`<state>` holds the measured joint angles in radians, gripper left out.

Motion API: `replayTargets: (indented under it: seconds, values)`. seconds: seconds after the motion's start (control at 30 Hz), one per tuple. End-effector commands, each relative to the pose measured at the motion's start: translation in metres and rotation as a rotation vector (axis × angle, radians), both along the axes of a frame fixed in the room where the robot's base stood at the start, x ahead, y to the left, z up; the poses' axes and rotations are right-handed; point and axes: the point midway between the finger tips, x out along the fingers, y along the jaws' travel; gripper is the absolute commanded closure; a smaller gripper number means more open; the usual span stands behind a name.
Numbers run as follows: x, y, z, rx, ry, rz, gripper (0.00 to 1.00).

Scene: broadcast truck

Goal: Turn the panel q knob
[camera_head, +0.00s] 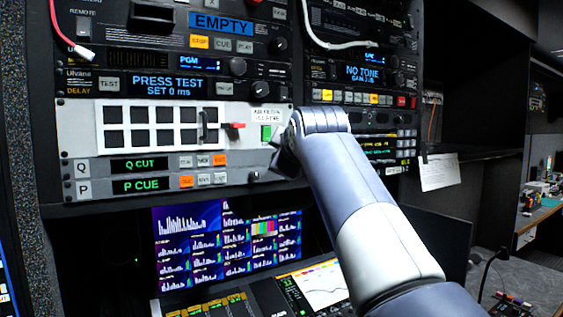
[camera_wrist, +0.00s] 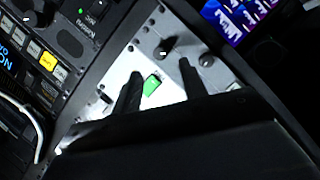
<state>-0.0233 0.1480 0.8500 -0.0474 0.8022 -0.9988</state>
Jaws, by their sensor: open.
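The Q panel (camera_head: 172,163) shows "Q CUT" on a green-lit display above the matching P panel (camera_head: 110,187). My gripper (camera_head: 284,152) is at the right end of the Q panel and covers that part in the head view. In the wrist view, my gripper (camera_wrist: 160,70) has its two dark fingers spread apart with nothing between them. A dark knob with a pale mark (camera_wrist: 167,49) lies just beyond the fingertips, between their lines; it looks like the Q knob. A smaller dark knob (camera_wrist: 206,60) is beside the right fingertip. I cannot tell whether any finger touches a knob.
A green button (camera_head: 266,133) and a red switch (camera_head: 234,125) sit on the white panel above. Loose cables hang over the upper rack, including a white one (camera_head: 335,45). Monitors (camera_head: 225,245) stand below the panels.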

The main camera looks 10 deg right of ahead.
Motion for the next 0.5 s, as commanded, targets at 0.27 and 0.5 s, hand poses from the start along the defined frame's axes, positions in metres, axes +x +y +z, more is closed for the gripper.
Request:
replayTargets:
  seconds: [0.27,0.5]
  values:
    - [-0.039,0.001,0.008,0.000,0.000,0.000,0.59]
    - [-0.043,0.001,0.010,0.000,0.001,0.000,0.59]
